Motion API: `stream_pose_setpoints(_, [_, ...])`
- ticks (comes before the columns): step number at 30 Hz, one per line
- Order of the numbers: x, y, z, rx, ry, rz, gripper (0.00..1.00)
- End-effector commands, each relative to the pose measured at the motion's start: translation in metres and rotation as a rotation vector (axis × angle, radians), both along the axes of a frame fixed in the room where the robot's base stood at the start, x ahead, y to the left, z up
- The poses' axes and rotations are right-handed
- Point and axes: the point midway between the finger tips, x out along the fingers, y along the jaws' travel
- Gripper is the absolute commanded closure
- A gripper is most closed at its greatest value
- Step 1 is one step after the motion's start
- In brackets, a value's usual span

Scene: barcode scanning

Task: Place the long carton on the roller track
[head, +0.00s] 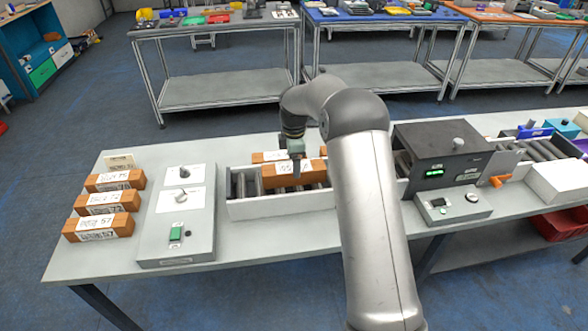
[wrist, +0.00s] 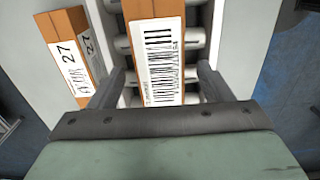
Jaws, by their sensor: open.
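A long orange-brown carton (head: 310,177) with a white label lies on the rollers of the roller track (head: 282,206), behind its white front wall. In the wrist view the carton (wrist: 150,25) shows a large barcode on its top face and rests across the rollers. My gripper (head: 296,165) is directly above the carton. In the wrist view the fingers of my gripper (wrist: 158,88) stand open on either side of the carton, with gaps beside it. My arm hides the right part of the track.
Another carton (wrist: 72,50), marked 27, lies beside the track. Several labelled cartons (head: 107,200) lie at the table's left, next to a grey control box (head: 180,215). A dark scanner box (head: 440,155) stands over the track to the right. The table's front edge is clear.

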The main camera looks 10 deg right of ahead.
Motion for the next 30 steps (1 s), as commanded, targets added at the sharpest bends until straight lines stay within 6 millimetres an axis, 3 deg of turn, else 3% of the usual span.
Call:
stream_pose_setpoints(9, [0.000,0.000,0.066,0.000,-0.003,0.000,0.27])
stream_pose_setpoints(20, [-0.003,0.000,0.092,-0.001,-0.001,-0.011,0.27])
stream_pose_setpoints(23, [-0.021,0.002,0.104,-0.007,-0.007,-0.083,0.27])
stream_pose_setpoints(25, [-0.047,0.003,0.119,-0.015,-0.013,-0.184,0.27])
stream_pose_setpoints(29, [-0.120,0.001,0.142,-0.024,-0.031,-0.466,0.27])
stream_pose_setpoints(30, [-0.146,0.000,0.147,-0.025,-0.038,-0.564,0.27])
